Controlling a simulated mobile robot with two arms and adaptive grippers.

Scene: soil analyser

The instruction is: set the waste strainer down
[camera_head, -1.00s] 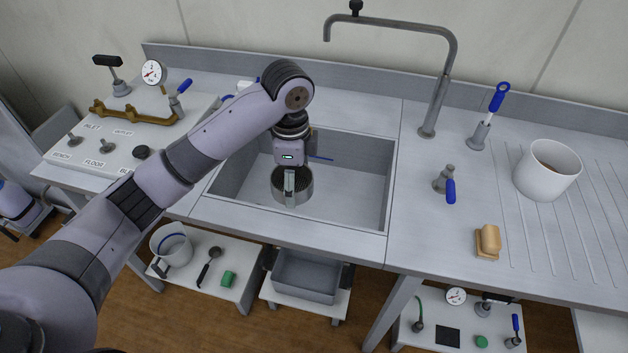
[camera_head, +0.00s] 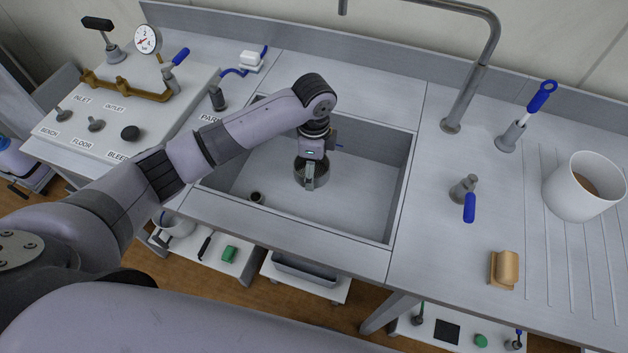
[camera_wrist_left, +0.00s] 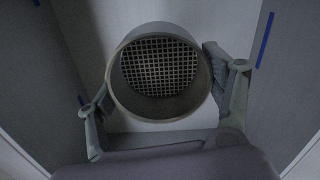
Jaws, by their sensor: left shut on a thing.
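The waste strainer (camera_head: 318,177) is a round grey metal cup in the sink basin (camera_head: 360,205). In the left wrist view the strainer (camera_wrist_left: 120,85) shows its round rim and a square mesh bottom. My left gripper (camera_head: 309,172) points down into the basin and is shut on the strainer. In the left wrist view its two fingers (camera_wrist_left: 158,105) sit at either side of the cup. I cannot tell whether the strainer touches the basin floor. A dark round drain hole (camera_head: 257,198) shows in the basin floor to the left of the strainer. My right gripper is not in view.
The basin's walls surround my left gripper. A tall tap (camera_head: 470,85), a blue-handled valve (camera_head: 467,192), a white pot (camera_head: 584,187) and a tan block (camera_head: 505,268) stand on the right counter. A labelled panel with brass pipework (camera_head: 125,92) is at the left.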

